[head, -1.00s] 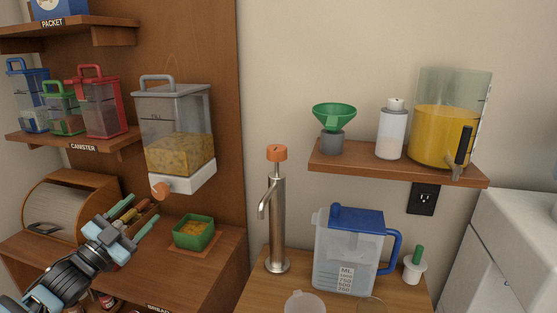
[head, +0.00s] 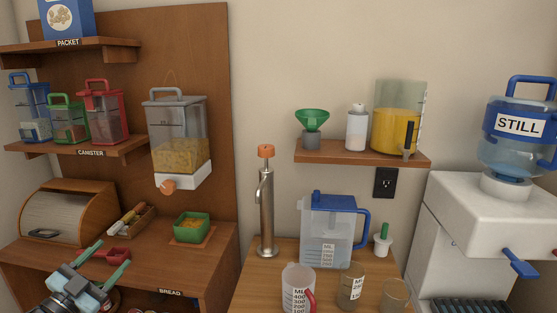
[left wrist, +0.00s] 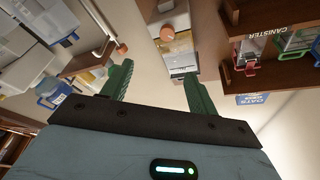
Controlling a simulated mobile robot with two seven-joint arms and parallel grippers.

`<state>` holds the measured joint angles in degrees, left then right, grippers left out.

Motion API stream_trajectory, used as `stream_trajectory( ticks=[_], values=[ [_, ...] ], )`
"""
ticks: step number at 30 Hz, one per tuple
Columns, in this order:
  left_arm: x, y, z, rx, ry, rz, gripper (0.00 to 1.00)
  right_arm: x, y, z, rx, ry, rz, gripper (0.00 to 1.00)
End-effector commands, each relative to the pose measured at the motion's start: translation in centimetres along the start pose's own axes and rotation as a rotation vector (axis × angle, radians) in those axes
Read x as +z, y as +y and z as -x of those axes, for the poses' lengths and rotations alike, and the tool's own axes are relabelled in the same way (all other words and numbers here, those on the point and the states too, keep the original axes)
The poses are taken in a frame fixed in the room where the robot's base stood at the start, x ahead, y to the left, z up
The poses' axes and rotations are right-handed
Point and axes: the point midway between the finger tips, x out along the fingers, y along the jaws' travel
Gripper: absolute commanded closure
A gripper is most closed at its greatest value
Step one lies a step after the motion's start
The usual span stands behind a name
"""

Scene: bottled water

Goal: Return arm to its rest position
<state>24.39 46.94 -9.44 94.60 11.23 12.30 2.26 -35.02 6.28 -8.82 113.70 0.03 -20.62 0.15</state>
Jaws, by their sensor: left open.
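My left gripper (head: 108,262) shows at the lower left of the head view, in front of the shelf unit and below the bread box. Its two green fingers are apart with nothing between them. In the left wrist view the fingers (left wrist: 160,88) also stand open and empty, with the cereal dispenser (left wrist: 172,40) in the background beyond them. My right gripper does not show in either view.
The bread box (head: 68,218), a small red scoop (head: 118,254) and a green bowl (head: 191,228) are near the left gripper. A metal tap (head: 266,205), a blue-lidded pitcher (head: 327,235) and measuring cups (head: 299,288) stand on the middle counter. A STILL water dispenser (head: 490,220) is at right.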

Motion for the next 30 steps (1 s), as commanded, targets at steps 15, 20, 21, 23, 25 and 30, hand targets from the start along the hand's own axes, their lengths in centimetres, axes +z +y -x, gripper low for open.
stream_trajectory(
  ticks=[15,20,21,23,25,30],
  values=[
    [7.1,23.1,15.7,0.14,-0.454,0.33,0.41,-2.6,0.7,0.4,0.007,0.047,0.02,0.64],
    [6.7,30.1,23.4,0.174,-0.644,0.443,0.41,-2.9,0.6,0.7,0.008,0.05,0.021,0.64],
    [6.3,31.6,25.4,0.18,-0.693,0.471,0.41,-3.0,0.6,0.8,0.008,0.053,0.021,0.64],
    [5.7,33.7,28.3,0.188,-0.765,0.51,0.41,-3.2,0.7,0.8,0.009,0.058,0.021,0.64],
    [4.8,35.7,31.2,0.196,-0.841,0.547,0.41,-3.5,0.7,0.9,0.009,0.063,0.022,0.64],
    [3.0,38.6,36.2,0.205,-0.973,0.606,0.41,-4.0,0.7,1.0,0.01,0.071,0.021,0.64]
  ],
)
